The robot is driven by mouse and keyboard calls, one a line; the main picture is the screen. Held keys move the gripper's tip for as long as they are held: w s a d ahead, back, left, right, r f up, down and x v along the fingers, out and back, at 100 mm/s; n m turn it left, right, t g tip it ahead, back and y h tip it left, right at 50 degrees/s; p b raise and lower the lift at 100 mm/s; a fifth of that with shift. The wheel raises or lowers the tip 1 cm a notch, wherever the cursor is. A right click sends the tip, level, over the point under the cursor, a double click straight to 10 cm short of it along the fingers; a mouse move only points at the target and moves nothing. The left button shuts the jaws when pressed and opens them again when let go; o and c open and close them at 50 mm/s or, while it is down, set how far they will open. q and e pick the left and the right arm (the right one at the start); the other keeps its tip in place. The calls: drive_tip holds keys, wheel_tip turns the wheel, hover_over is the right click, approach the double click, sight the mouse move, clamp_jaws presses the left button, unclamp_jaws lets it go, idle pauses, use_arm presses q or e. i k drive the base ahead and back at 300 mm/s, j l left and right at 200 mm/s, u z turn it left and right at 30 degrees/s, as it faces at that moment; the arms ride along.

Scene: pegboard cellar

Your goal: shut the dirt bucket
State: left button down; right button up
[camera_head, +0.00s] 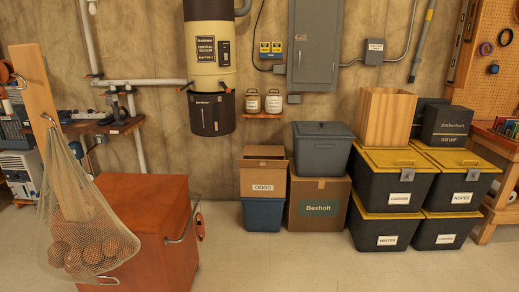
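The dirt bucket (211,116) is the dark cylinder at the bottom of the wall-mounted central vacuum. It hangs directly below the vacuum's cream body (207,52), roughly upright. An orange-ended latch (184,87) sticks out at the left of the seam, and another orange latch (227,86) sits at the right. I cannot tell from here whether the latches are fastened or whether a thin gap remains at the seam. Neither of my grippers shows in the head view.
A red-brown cabinet (137,225) with a net of balls (85,215) stands front left. Below and right of the vacuum are an ODDS box (263,178), a Bexholt box (318,207) and yellow-lidded bins (393,190). Jars (273,101) sit on a small shelf. The front floor is clear.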

sight(212, 115)
drive_tip(key=i, duration=1.45)
drive_tip(key=i+u, duration=0.15)
drive_tip(key=i, duration=0.55)
drive_tip(key=i+l+u, duration=0.15)
drive_tip(key=i, duration=0.5)
